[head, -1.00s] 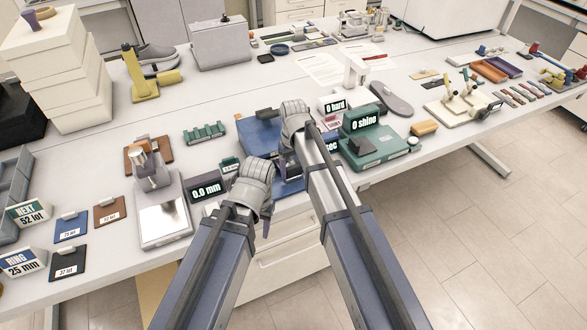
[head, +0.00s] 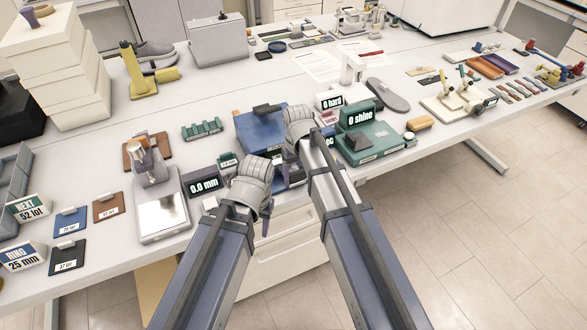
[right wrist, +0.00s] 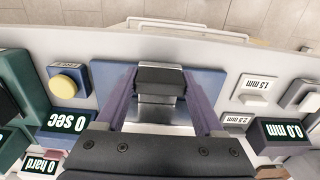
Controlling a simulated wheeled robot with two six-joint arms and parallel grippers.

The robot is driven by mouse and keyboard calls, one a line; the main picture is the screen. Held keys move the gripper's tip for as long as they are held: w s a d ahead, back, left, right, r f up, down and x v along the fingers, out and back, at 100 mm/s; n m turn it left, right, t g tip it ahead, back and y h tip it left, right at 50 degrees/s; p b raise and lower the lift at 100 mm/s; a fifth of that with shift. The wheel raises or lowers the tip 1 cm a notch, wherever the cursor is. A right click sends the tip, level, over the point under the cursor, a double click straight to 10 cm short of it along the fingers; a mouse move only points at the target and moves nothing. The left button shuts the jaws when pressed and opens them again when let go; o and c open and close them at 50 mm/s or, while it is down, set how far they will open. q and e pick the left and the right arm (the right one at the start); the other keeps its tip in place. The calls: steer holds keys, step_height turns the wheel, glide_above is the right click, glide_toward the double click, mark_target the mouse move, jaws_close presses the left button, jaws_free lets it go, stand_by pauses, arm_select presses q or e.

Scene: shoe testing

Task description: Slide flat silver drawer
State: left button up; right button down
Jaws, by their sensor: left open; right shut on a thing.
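The blue device (head: 258,133) stands at the table's front edge; it also shows in the right wrist view (right wrist: 105,85). A flat silver plate, the drawer (right wrist: 160,114), lies in its middle with a black block as handle (right wrist: 160,77). My right gripper (right wrist: 160,82) has its purple fingers on either side of the black block and is shut on it. In the head view my right gripper (head: 291,162) is seen from behind and hides the drawer. My left gripper (head: 268,205) hangs open and empty at the front edge, left of the right one.
A scale with a silver plate (head: 162,212) and a 0.0 mm display (head: 203,187) stand to the left. A green 0 shine device (head: 372,140) is close on the right. In the wrist view, a yellow button (right wrist: 64,85) and a 0 sec display (right wrist: 66,122) flank the blue device.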

steer(key=s+d, duration=0.3)
steer(key=s, duration=0.7)
steer(key=shift+d, duration=0.3)
steer(key=shift+s, duration=0.1)
jaws_free()
step_height(320, 180, up, 8)
steer(key=p, duration=0.7)
steer(key=shift+p, duration=0.4)
steer(key=shift+f, duration=0.15)
